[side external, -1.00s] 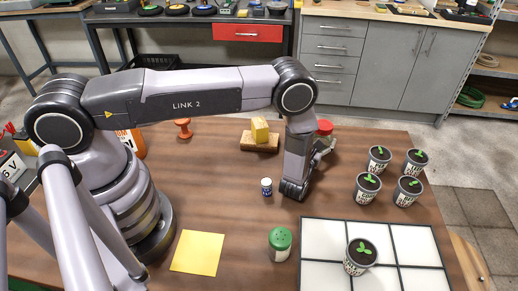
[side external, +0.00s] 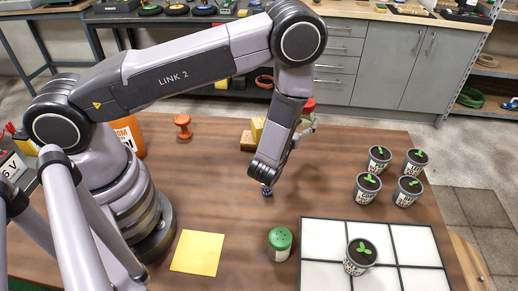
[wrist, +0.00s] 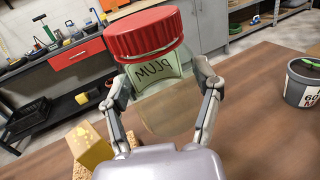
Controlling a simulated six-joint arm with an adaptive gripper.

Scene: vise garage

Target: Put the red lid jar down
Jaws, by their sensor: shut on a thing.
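The jar with the red lid (wrist: 143,32) is large in the wrist view, with clear glass below the lid and a label reading PLUM. My gripper (wrist: 163,88) is shut on its body, one finger on each side. In the side external view the red lid (side external: 309,105) shows just right of my wrist link, and the jar is held above the table (side external: 225,180). Most of its body and my fingers are hidden there behind the wrist.
A small bottle (side external: 267,190) stands just below my wrist. A yellow block (side external: 257,128) is behind the wrist. A green-lidded shaker (side external: 280,244), yellow paper (side external: 198,252) and a white tiled panel (side external: 325,240) bearing a potted seedling (side external: 360,257) are in front. Several potted seedlings (side external: 368,187) stand right.

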